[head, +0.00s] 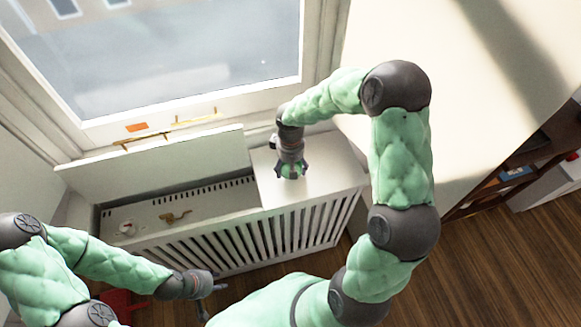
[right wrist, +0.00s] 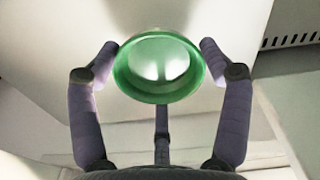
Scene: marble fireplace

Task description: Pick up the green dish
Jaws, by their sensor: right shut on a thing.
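The green dish (right wrist: 122,75) is round with a thick green rim and a pale, shiny inside. In the right wrist view it lies between the fingers of my right gripper (right wrist: 160,62), which are shut on its rim from both sides. In the head view my right gripper (head: 291,172) points down over the white cover top, and largely hides the dish. I cannot tell whether the dish still touches the surface. My left gripper (head: 212,290) is at the lower left in front of the slatted cover, with its fingers spread and nothing between them.
The white radiator cover (head: 265,235) stands below the window, with its hinged lid (head: 160,165) raised on the left. A brass valve (head: 175,216) shows in the open recess. A shelf with books (head: 515,172) is at the right. A red object (head: 120,302) lies low on the left.

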